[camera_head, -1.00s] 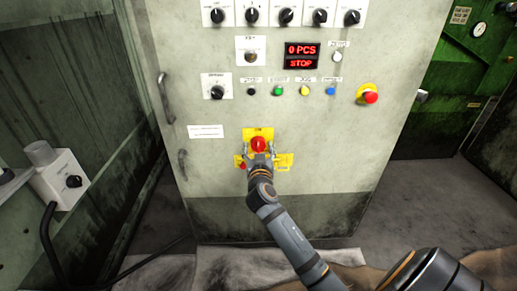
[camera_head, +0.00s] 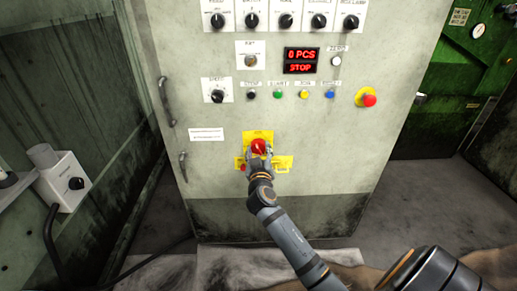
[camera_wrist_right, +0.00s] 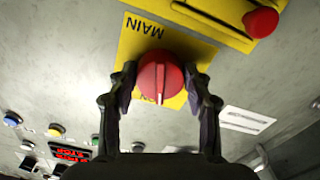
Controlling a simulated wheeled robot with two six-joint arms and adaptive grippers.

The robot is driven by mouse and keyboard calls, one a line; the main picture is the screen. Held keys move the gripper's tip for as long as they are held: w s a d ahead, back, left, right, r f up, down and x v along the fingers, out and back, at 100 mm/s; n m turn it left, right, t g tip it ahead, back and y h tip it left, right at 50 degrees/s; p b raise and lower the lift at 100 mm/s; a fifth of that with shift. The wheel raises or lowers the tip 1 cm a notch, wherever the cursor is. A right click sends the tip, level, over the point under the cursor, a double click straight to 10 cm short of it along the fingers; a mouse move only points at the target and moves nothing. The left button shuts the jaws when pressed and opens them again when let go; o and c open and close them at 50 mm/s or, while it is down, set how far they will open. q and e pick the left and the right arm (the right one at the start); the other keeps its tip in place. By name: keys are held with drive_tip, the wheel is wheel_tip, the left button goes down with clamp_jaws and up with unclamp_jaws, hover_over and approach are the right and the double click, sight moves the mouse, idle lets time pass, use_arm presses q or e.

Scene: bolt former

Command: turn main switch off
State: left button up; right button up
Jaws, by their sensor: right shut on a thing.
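The main switch is a red round knob (camera_head: 258,146) on a yellow plate (camera_head: 258,134), low on the front of the grey cabinet. In the right wrist view the knob (camera_wrist_right: 160,76) shows its raised grip bar and the word MAIN, upside down, on the yellow plate (camera_wrist_right: 140,38). My right gripper (camera_head: 259,150) is at the knob, and in the right wrist view its fingers (camera_wrist_right: 160,82) sit on both sides of it, closed on it. My left gripper is not in view.
The cabinet (camera_head: 330,150) carries a row of black selector knobs, coloured buttons and a red display (camera_head: 300,60) reading 0 PCS and STOP. A red emergency button (camera_head: 369,100) is to the right. A grey switch box (camera_head: 65,182) stands at the left.

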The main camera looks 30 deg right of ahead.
drive_tip(key=n+p, duration=0.1)
drive_tip(key=n, duration=0.2)
drive_tip(key=shift+r+n+p, duration=0.15)
drive_tip(key=shift+n+p, duration=0.15)
drive_tip(key=shift+p, duration=0.05)
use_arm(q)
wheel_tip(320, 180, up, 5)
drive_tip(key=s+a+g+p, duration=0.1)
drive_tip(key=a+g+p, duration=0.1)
use_arm(e)
drive_tip(key=n, duration=0.3)
drive_tip(key=shift+d+n, duration=0.1)
drive_tip(key=shift+n, duration=0.2)
drive_tip(key=n+p, duration=0.2)
drive_tip(key=n, duration=0.3)
drive_tip(key=shift+n, duration=0.3)
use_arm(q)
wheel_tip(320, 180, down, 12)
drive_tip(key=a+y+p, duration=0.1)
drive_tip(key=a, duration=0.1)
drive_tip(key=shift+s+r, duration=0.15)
use_arm(e)
drive_tip(key=shift+n, duration=0.7)
drive_tip(key=o, duration=1.1)
drive_tip(key=shift+o, duration=0.2)
drive_tip(key=shift+s, duration=0.1)
